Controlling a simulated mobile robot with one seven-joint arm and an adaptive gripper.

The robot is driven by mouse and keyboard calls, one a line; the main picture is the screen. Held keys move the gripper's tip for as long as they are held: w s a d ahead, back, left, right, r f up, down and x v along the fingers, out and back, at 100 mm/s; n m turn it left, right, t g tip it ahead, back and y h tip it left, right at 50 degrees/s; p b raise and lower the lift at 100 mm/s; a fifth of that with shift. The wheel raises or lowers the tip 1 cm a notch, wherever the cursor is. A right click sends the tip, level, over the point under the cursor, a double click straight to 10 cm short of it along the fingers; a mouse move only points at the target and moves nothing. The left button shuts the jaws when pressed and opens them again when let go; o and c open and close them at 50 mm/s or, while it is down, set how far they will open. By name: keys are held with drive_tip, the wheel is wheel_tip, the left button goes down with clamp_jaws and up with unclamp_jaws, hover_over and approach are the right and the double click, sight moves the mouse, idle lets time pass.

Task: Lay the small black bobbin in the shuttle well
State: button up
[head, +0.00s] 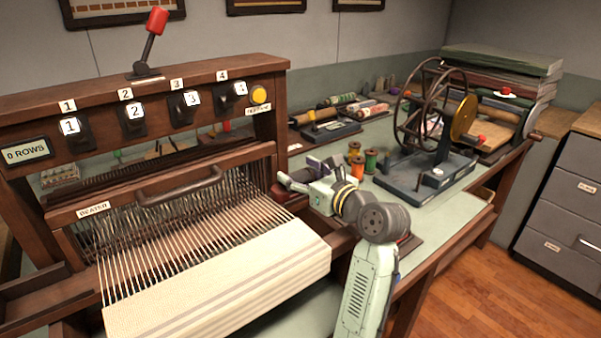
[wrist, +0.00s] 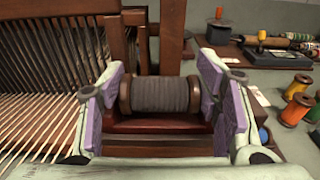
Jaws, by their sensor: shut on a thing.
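My gripper (wrist: 160,100) is shut on the small black bobbin (wrist: 160,95), its purple pads at the two ends. The bobbin looks dark grey, wound with thread, and lies level across the jaws. Below it in the wrist view is a reddish-brown wooden piece (wrist: 155,126) with a recess, probably the shuttle; whether the bobbin touches it I cannot tell. In the head view my gripper (head: 298,181) is beside the loom's right post, and the bobbin is not clearly visible there.
The loom (head: 150,195) with its stretched threads stands at the left. Orange and green spools (head: 371,161) stand on the bench to the right of my gripper. A wheel winder (head: 435,120) stands farther right.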

drive_tip(key=o, duration=1.2)
drive_tip(key=v, duration=1.2)
